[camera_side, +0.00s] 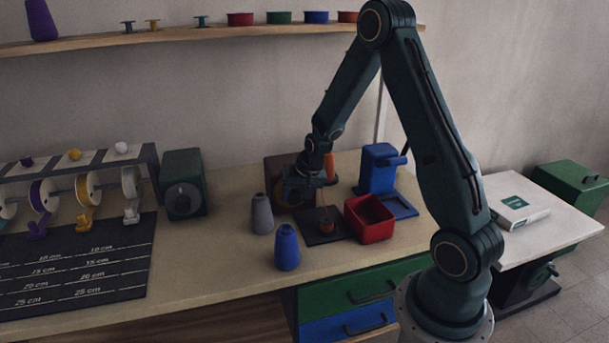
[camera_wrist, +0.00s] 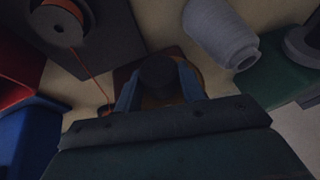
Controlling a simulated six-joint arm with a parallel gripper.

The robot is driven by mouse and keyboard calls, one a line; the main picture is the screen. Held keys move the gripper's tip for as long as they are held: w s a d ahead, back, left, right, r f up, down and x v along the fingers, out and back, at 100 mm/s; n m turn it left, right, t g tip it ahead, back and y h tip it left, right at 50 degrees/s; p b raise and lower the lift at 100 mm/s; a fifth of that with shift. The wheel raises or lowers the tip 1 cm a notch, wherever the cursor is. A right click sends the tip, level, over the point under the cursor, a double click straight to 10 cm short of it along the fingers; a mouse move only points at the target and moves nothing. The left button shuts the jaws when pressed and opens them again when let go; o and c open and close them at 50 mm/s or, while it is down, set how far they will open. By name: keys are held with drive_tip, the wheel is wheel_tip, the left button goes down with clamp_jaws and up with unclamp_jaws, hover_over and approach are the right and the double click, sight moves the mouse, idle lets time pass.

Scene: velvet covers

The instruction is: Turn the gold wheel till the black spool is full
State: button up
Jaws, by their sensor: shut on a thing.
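My gripper (camera_side: 303,178) is at the front of a brown winding machine (camera_side: 277,172). In the wrist view its two blue fingers (camera_wrist: 158,90) are shut on a dark knob (camera_wrist: 157,70), with part of the gold wheel (camera_wrist: 160,101) showing dimly behind it. The arm hides most of the wheel in the side view. How full the black spool is, I cannot tell.
A grey cone (camera_side: 262,214) and a blue cone (camera_side: 287,247) stand close by. A red bin (camera_side: 369,219) and a blue device (camera_side: 379,169) stand to the right.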

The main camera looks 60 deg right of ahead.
drive_tip(key=t+y, duration=0.1)
drive_tip(key=m+t+y, duration=0.1)
drive_tip(key=t+y, duration=0.1)
drive_tip(key=t, duration=0.1)
drive_tip(key=shift+s+d+f+y, duration=0.25)
drive_tip(key=shift+s+d+y, duration=0.05)
drive_tip(key=t+y, duration=0.1)
drive_tip(key=t, duration=0.1)
drive_tip(key=m+t+y, duration=0.1)
drive_tip(key=t+y, duration=0.1)
drive_tip(key=shift+s+f+m, duration=0.1)
drive_tip(key=shift+f+m, duration=0.1)
drive_tip(key=shift+m, duration=0.1)
idle(0.4)
drive_tip(key=o, duration=1)
drive_tip(key=shift+c, duration=0.2)
drive_tip(key=shift+d, duration=0.1)
